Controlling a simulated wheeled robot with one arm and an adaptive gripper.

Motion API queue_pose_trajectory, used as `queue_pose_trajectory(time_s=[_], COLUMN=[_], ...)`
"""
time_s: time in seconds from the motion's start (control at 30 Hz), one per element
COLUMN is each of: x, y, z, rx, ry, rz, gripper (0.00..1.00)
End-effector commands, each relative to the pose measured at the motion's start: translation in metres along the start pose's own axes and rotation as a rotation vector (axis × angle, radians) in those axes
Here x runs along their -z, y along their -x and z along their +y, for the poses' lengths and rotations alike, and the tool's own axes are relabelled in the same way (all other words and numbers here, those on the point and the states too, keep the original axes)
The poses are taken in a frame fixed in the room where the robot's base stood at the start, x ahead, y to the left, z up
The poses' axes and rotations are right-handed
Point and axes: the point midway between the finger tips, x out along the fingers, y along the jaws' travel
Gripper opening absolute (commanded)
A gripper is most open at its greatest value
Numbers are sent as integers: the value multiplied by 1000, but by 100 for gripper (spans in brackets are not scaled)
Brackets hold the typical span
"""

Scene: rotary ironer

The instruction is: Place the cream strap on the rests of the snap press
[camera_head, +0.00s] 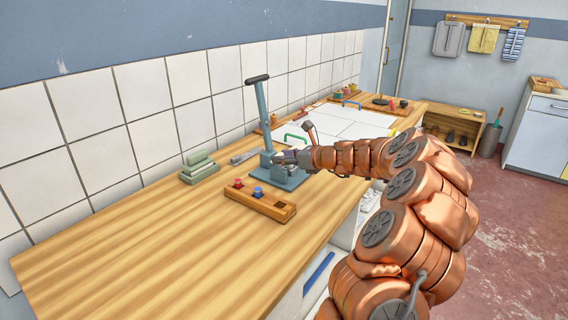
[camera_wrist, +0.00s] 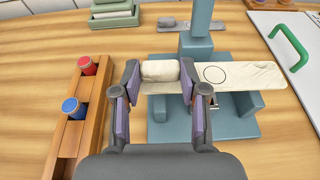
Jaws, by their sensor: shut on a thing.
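The cream strap (camera_wrist: 240,74) is a flat pale band with a printed circle and a thicker rolled end. In the wrist view it lies across the blue-grey snap press (camera_wrist: 245,128), level and crosswise, over the blocks of the base. I cannot tell whether it touches the rests or hangs just above them. My gripper (camera_wrist: 160,98) is shut on the strap near its left, thicker end, one finger on each side. In the head view my gripper (camera_head: 287,158) is at the press (camera_head: 262,110), whose lever stands up; the strap is mostly hidden there.
A wooden holder (camera_head: 261,202) with red and blue knobs stands in front of the press. Green stacked blocks (camera_head: 199,167) are at its left, by the tiled wall. A white board with a green handle (camera_wrist: 288,47) lies right of the press. The left table area is clear.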

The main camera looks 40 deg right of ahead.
Motion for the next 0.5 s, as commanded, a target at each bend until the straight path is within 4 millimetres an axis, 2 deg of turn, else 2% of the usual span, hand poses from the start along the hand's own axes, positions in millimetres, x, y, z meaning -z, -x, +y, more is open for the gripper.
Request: queue_pose_trajectory(time_s=[0.17, 0.5], x=[19, 21], y=[-6, -7], z=[1, 1], rx=[-2, -2], ry=[-4, -1], rz=[0, 0], gripper=[19, 19])
